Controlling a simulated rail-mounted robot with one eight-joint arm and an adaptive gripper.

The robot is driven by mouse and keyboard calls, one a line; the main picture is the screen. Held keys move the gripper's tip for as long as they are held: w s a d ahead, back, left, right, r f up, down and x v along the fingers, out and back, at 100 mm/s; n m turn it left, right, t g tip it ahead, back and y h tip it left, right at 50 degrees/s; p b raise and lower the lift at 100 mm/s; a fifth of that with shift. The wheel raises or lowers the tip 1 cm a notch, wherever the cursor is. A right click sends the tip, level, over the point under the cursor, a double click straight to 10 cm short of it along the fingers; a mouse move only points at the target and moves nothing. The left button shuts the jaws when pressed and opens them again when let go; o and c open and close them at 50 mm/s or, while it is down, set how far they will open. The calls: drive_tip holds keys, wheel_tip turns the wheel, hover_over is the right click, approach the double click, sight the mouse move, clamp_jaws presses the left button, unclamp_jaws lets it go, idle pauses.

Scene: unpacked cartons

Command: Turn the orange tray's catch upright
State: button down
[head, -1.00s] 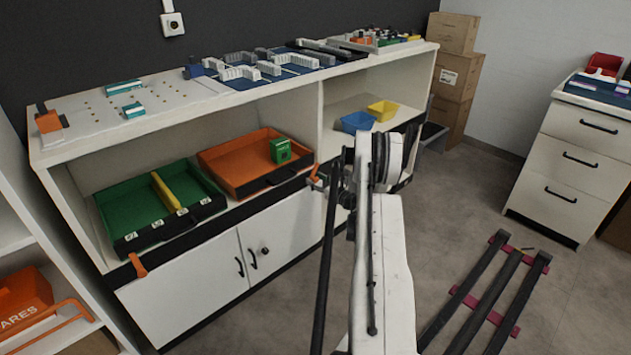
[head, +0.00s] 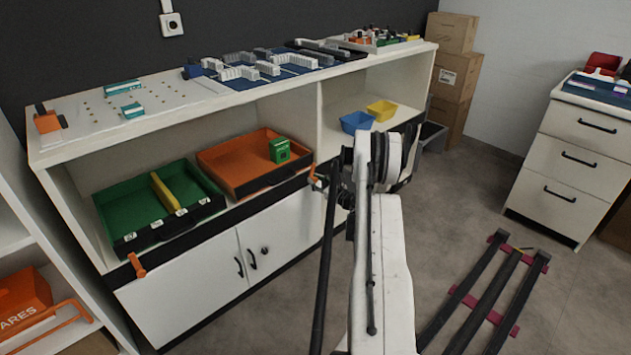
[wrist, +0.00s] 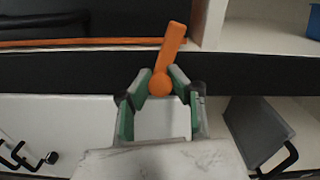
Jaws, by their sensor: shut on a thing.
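The orange tray (head: 232,172) sits on the cabinet's upper shelf, with a green box (head: 280,150) in its right part. Its catch is an orange lever (wrist: 171,45) with a round hub, on the dark shelf edge at the tray's right front corner. In the wrist view the lever points up, its top leaning a little to the right. My gripper (wrist: 163,84) is shut on the catch, its green-padded fingers on either side of the round hub. In the head view the catch (head: 312,172) is small and partly hidden by my arm.
A green tray (head: 130,205) with a yellow divider stands to the left, with another orange catch (head: 137,265) hanging below its left corner. Blue (head: 357,122) and yellow (head: 382,110) bins are on the right-hand shelf. A grey bin (wrist: 255,130) stands low at right.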

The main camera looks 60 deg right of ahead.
drive_tip(key=shift+w+n, duration=0.15)
drive_tip(key=shift+n, duration=1.95)
drive_tip(key=c, duration=1.5)
unclamp_jaws()
drive_tip(key=shift+c, duration=0.2)
drive_tip(key=v, duration=1.2)
drive_tip(key=shift+a, duration=0.1)
